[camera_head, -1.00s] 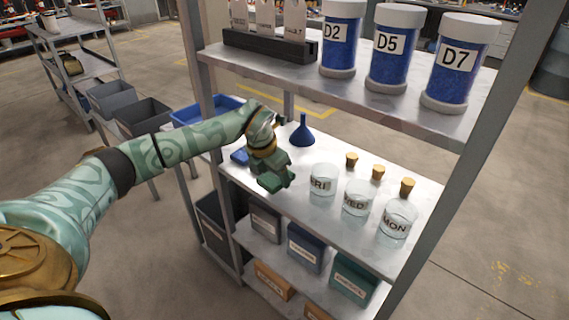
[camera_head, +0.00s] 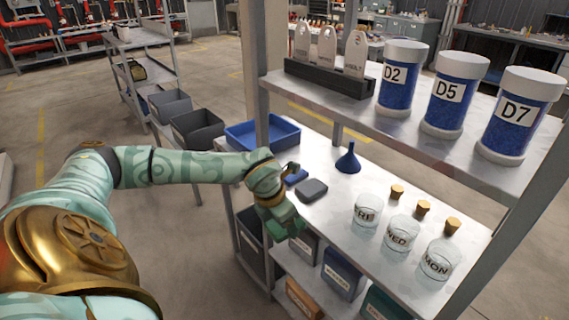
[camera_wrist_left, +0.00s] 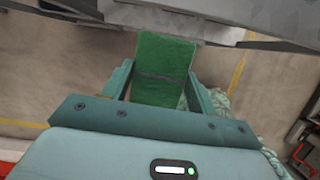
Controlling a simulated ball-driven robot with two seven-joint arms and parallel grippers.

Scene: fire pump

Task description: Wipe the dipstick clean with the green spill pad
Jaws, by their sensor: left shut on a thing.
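The green spill pad (camera_wrist_left: 163,58) shows in the left wrist view between the two fingers of my left gripper (camera_wrist_left: 160,88), which is shut on it. In the head view my left gripper (camera_head: 282,220) is at the front left edge of the shelf unit's middle board, beside a grey pad. I cannot make out the dipstick in either view. My right gripper is not in view.
A grey pad (camera_head: 312,190) and a blue pad (camera_head: 294,176) lie on the middle board (camera_head: 335,212). A blue funnel (camera_head: 348,162), several labelled jars and corks stand behind and right. A blue tray (camera_head: 262,134) is at the left. A shelf post (camera_head: 261,95) rises nearby.

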